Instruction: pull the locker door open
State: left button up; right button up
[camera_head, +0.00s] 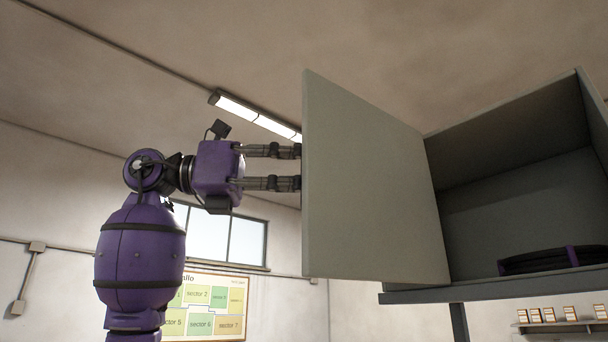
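The grey-green locker door (370,185) stands swung wide open at the centre of the head view, joined to the locker (515,135) along the door's right edge. The locker's inside is exposed, with a dark coiled hose (540,262) with purple bands at its bottom. My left gripper (300,167) comes in from the left and reaches the door's free left edge. Its two fingers are spread apart, one above the other, and their tips end at or behind that edge. Whether they touch the door is hidden. My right gripper is out of view.
The locker sits on a grey shelf or frame (490,289) with a post below it. A small wall shelf (565,324) with several boxes is at the lower right. A ceiling lamp (250,112), a window and a sector chart (205,308) are behind my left arm.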

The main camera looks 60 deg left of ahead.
pick_arm(q)
jog(key=v, duration=1.1)
jog(key=shift+s+a, duration=0.2)
jog(key=shift+s, duration=0.15)
